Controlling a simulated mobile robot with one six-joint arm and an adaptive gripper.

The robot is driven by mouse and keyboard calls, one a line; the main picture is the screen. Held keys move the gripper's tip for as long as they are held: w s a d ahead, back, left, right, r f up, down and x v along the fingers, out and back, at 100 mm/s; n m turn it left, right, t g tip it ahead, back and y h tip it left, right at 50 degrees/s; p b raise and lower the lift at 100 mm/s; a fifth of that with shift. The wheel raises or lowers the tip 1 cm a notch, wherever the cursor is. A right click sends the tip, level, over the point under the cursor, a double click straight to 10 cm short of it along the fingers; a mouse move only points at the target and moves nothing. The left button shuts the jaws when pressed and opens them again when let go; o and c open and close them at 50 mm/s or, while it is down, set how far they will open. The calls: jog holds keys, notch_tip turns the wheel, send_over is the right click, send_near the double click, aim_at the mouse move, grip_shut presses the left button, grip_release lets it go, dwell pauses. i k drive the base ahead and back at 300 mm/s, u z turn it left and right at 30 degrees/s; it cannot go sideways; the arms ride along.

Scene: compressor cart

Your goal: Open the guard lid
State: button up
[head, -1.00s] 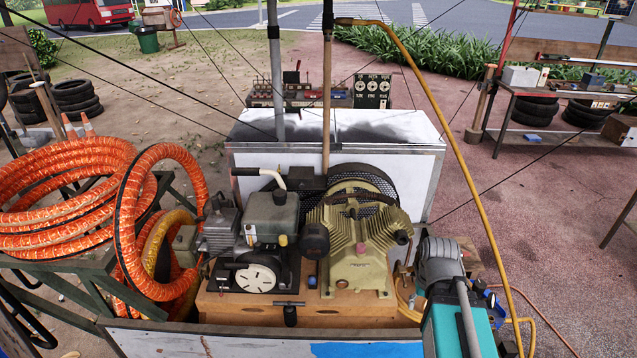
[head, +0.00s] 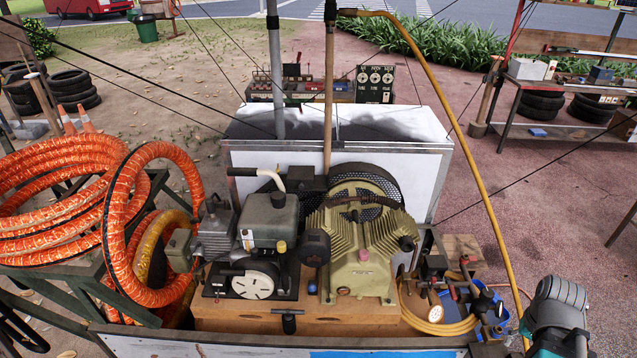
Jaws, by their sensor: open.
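A black perforated mesh guard (head: 382,184) stands behind the olive finned compressor pump (head: 362,250) and shows around its top. It reaches left behind the small engine (head: 270,225). I cannot make out a separate lid edge, hinge or handle on it, and much of it is hidden by the pump and engine. My gripper's fingers do not show. Only a grey and teal part of my arm is in the lower right corner, well to the right of the pump and apart from the guard.
A blue tray (head: 505,322) with tools and a coiled yellow hose (head: 432,322) lie right of the pump. A wooden pole (head: 328,95) and a metal pole (head: 275,75) rise near the guard. Orange hoses (head: 60,190) fill the left. A white box (head: 240,160) stands behind.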

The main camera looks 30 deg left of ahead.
aim_at(299, 177)
jog(key=z, duration=0.3)
jog(key=k, duration=1.3)
jog(key=u, duration=1.3)
jog(key=i, duration=0.75)
jog(key=u, duration=0.1)
